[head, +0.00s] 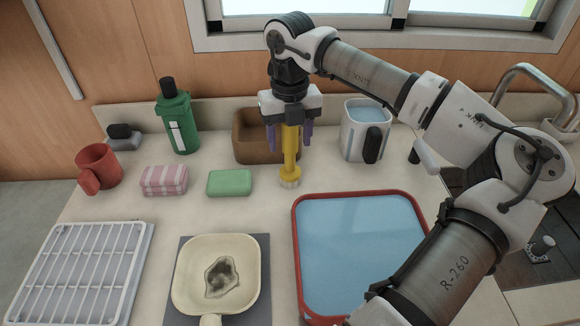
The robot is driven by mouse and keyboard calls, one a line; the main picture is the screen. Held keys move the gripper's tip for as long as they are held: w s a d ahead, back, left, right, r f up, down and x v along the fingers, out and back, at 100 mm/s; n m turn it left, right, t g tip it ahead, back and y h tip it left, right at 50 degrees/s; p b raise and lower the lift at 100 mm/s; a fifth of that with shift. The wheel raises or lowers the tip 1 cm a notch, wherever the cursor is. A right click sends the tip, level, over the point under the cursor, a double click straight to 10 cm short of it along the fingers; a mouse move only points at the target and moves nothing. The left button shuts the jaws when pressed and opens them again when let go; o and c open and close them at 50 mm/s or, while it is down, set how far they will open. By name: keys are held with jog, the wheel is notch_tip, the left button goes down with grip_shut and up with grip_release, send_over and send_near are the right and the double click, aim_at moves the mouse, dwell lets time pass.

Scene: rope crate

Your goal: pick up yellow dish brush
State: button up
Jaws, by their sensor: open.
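The yellow dish brush (290,153) stands upright on the counter in the head view, its pale bristle end (289,183) down. My gripper (290,138) points straight down over it, with one purple finger on each side of the brush's upper part. The jaws are open. The top of the brush is hidden by the gripper body. I cannot tell whether either finger touches the brush.
A brown box (246,158) stands close behind the brush, and a white jug (352,137) is to the right. A green sponge (229,183) lies left. A red-rimmed tray (298,240) is in front. A pan (183,297), drying rack (47,236) and red mug (96,165) are farther left.

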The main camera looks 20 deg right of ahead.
jog(key=shift+c, duration=0.4)
jog(key=c, duration=1)
jog(key=shift+r, duration=0.15)
